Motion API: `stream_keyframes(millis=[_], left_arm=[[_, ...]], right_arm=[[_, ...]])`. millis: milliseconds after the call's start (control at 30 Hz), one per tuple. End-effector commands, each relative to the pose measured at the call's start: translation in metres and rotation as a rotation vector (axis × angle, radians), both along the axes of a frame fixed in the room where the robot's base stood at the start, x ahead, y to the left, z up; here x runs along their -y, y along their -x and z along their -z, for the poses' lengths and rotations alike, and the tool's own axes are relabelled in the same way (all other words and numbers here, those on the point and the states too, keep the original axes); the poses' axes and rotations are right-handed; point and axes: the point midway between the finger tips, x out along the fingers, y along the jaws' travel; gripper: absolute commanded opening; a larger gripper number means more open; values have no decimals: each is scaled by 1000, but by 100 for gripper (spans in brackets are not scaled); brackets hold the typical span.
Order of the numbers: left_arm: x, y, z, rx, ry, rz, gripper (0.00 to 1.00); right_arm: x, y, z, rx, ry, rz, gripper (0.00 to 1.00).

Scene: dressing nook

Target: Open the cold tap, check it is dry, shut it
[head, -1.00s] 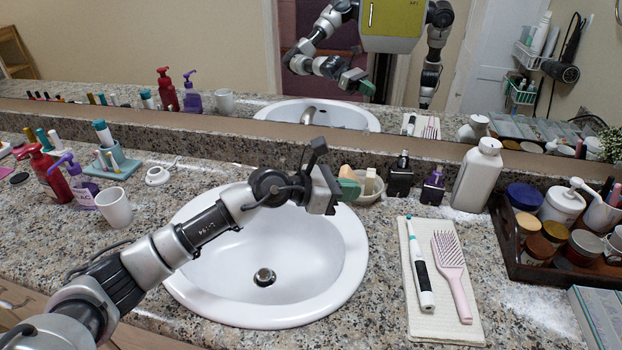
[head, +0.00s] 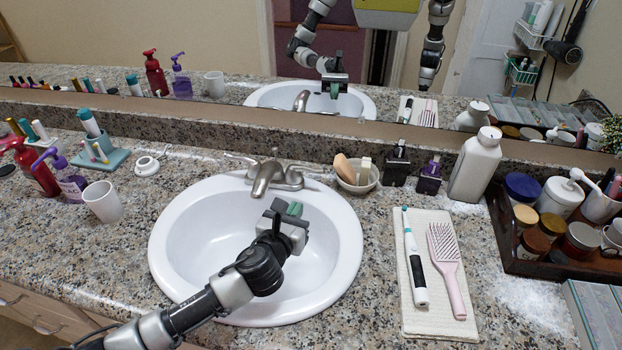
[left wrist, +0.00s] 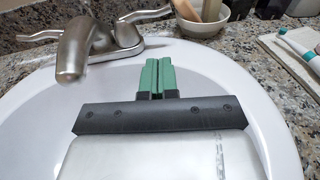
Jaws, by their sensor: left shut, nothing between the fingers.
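The brushed-metal tap (head: 268,177) stands at the back rim of the white sink (head: 190,240). It has a spout in the middle and a lever handle on each side: a left lever (head: 238,158) and a right lever (head: 308,169). The spout also shows in the left wrist view (left wrist: 72,50), with the left lever (left wrist: 40,36) and right lever (left wrist: 146,15). My left gripper (head: 294,210) is over the basin, in front of the tap and apart from it. Its green fingers (left wrist: 158,75) are together and empty. Which lever is cold is not marked visibly. No water shows.
A small bowl (head: 357,182) with brushes or sponges stands right of the tap, near dark bottles (head: 397,166). A cloth (head: 428,318) with a toothbrush and hairbrush lies right of the sink. A white cup (head: 103,202) stands left. The mirror is behind.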

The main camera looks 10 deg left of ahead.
Motion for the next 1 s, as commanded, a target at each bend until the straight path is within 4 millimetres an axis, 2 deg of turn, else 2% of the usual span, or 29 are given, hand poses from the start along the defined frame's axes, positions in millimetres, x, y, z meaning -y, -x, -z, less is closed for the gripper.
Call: stream_keyframes(millis=[100, 300, 500, 700, 1000], left_arm=[[4, -28, 3, 4, 1, -1, 0], [10, -69, 8, 4, 2, -1, 0], [13, -96, 2, 3, 0, 0, 0], [15, -107, 0, 2, 0, 1, 0], [15, -107, 0, 2, 0, 1, 0]], right_arm=[[0, 1, 3, -1, 0, 0, 40], [0, 1, 8, -1, 0, 0, 40], [0, 1, 8, -1, 0, 0, 40], [0, 1, 8, -1, 0, 0, 40], [0, 1, 8, -1, 0, -1, 40]])
